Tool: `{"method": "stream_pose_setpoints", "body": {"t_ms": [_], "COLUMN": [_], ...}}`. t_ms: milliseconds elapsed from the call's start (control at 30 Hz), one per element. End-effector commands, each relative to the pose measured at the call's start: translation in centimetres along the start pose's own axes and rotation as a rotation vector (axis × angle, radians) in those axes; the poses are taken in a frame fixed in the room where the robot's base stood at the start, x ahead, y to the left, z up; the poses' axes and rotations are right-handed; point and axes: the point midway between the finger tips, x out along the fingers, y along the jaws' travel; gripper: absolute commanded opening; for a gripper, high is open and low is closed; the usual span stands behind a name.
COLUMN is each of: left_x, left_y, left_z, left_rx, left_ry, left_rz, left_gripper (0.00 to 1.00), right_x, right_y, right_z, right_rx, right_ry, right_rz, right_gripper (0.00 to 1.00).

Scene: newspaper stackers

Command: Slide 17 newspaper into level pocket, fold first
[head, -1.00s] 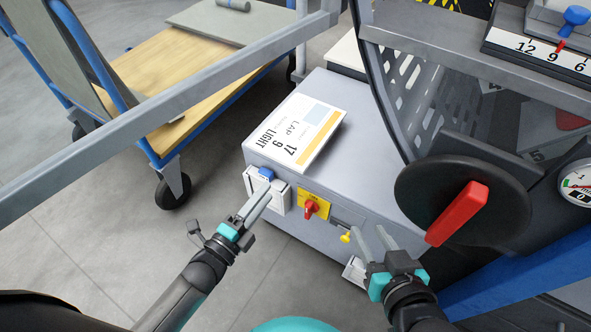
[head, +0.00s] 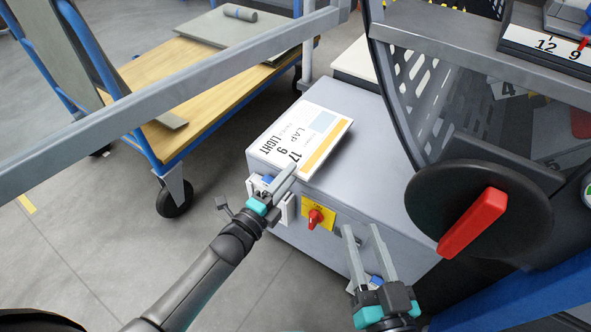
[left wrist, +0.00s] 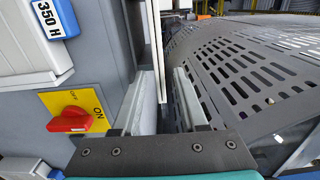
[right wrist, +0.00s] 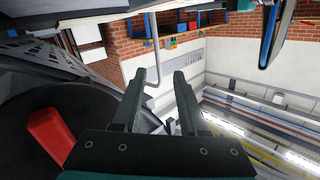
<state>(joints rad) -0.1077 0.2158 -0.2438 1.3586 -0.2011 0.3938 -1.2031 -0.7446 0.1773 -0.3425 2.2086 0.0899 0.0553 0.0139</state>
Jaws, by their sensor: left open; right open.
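A white printed sheet (head: 318,128) marked 17, 9, LIGHT and LAP, with an orange band, lies on the grey cabinet's top. My left gripper (head: 285,172) is open at the sheet's near edge. In the left wrist view, a thin white edge (left wrist: 157,45) shows beyond and between the open fingers (left wrist: 165,80); I cannot tell if they straddle it. My right gripper (head: 360,230) is open and empty, in front of the cabinet. It also shows open in the right wrist view (right wrist: 160,80). I cannot make out a level pocket.
The grey cabinet (head: 385,190) has a red switch (head: 315,218) on its front. A black disc with a red handle (head: 473,222) and a slotted guard (head: 440,110) stand at right. A wooden-decked cart (head: 150,95) stands at left. Grey bars cross above. Floor is free at lower left.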

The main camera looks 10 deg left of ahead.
Motion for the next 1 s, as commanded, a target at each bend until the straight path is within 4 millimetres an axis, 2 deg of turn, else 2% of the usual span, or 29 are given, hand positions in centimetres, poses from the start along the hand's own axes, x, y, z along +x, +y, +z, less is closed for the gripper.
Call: {"method": "stream_pose_setpoints", "body": {"t_ms": [200,533,1000], "left_x": [1.4,1.5,1.5], "left_y": [0.0,0.0,0.1], "left_z": [0.0,0.0,0.0], "left_rx": [-0.001,-0.001,-0.001], "left_ry": [0.0,0.0,0.0], "left_rz": [0.001,0.001,0.002], "left_gripper": [0.42,0.42,0.15], "right_x": [0.0,0.0,0.0], "right_y": [0.0,0.0,0.0], "right_z": [0.0,0.0,0.0], "right_rx": [0.001,0.001,0.001], "right_ry": [0.003,0.002,0.001], "right_rz": [-0.001,-0.001,0.0], "right_gripper": [0.42,0.42,0.42]}}
